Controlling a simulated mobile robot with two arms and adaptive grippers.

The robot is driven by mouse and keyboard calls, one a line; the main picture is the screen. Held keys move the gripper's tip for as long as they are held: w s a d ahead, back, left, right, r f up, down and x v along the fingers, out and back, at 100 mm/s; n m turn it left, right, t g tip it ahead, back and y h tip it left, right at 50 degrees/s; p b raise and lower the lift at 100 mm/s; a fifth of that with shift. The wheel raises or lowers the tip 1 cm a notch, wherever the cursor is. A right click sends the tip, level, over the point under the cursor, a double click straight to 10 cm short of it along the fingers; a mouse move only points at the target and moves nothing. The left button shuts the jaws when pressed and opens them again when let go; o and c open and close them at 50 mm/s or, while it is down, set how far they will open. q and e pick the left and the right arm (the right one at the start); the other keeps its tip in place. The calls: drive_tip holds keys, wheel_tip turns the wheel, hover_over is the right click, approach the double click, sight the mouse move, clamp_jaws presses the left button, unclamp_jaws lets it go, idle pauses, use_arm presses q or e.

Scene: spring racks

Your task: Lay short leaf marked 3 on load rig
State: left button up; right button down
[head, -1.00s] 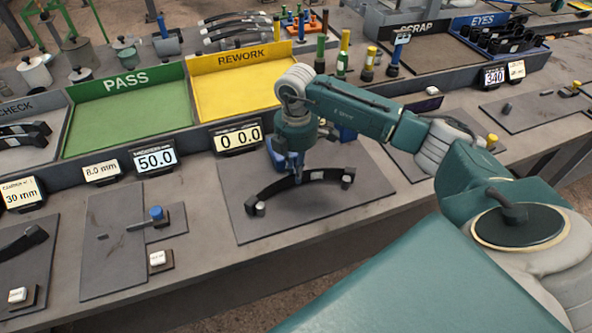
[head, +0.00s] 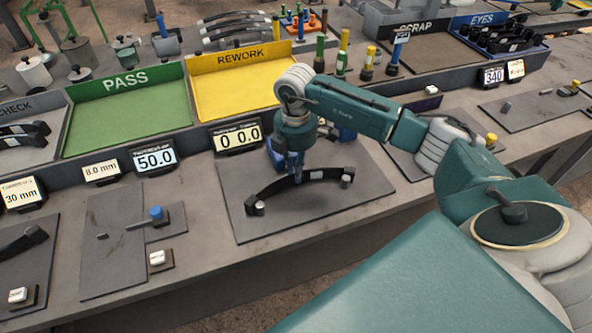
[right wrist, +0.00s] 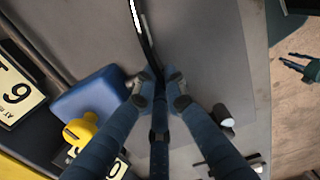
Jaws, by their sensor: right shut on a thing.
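The short leaf (head: 322,174) is a dark, arched strip over the load rig. Any number on it is not readable. My right gripper (head: 296,178) points down and is shut on the leaf near its middle. In the right wrist view the leaf (right wrist: 148,42) runs between the two fingertips (right wrist: 160,88). The load rig (head: 300,222) is a grey plate with small supports near the leaf's two ends. I cannot tell whether the leaf touches both supports. My left gripper is not in view.
A display reading 0 0.0 (head: 238,136) stands behind the rig. The green PASS tray (head: 128,82) and yellow REWORK tray (head: 232,60) lie further back. A blue block (right wrist: 95,103) with a yellow part is close to my fingers. The rig plate's front is clear.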

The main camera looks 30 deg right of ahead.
drive_tip(key=shift+s, duration=0.3)
idle(0.5)
drive_tip(key=shift+a+f, duration=0.1)
drive_tip(key=shift+f, duration=0.1)
idle(0.5)
drive_tip(key=c, duration=1.9)
unclamp_jaws()
drive_tip(key=shift+c, duration=0.2)
drive_tip(key=shift+o, duration=1)
drive_tip(key=shift+s+r, duration=0.1)
drive_tip(key=shift+s, duration=0.05)
drive_tip(key=o, duration=0.5)
wheel_tip(320, 180, up, 8)
drive_tip(key=p, duration=0.6)
